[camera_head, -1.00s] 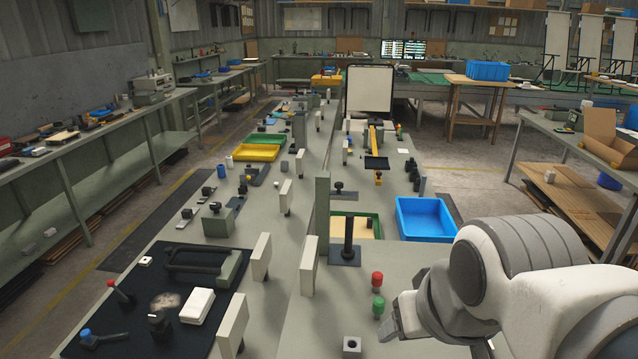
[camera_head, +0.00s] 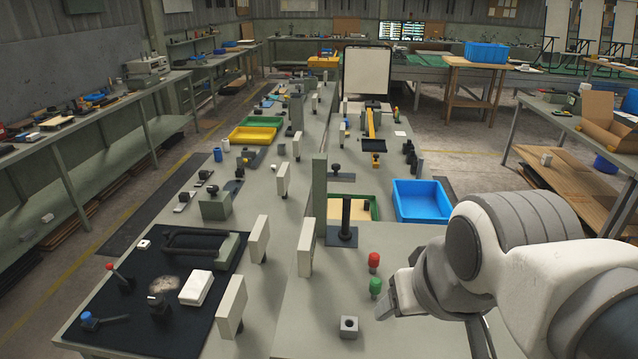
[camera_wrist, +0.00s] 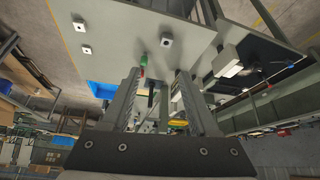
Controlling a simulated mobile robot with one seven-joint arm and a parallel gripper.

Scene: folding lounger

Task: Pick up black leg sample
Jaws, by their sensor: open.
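A black U-shaped tube frame (camera_head: 190,243) lies on the black mat at the left of the near bench, against a grey-green block. A black upright post (camera_head: 346,215) stands on a dark square base near the middle. I cannot tell for sure which of these is the black leg sample. My gripper (camera_wrist: 160,76) shows two parted, empty fingers in the wrist view.
A red knob (camera_head: 374,262) and a green knob (camera_head: 376,287) stand near my arm. A grey block with a hole (camera_head: 349,326) is in front. White upright plates (camera_head: 306,247) and a green-grey post (camera_head: 320,195) divide the bench. A blue tray (camera_head: 421,201) is at the right.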

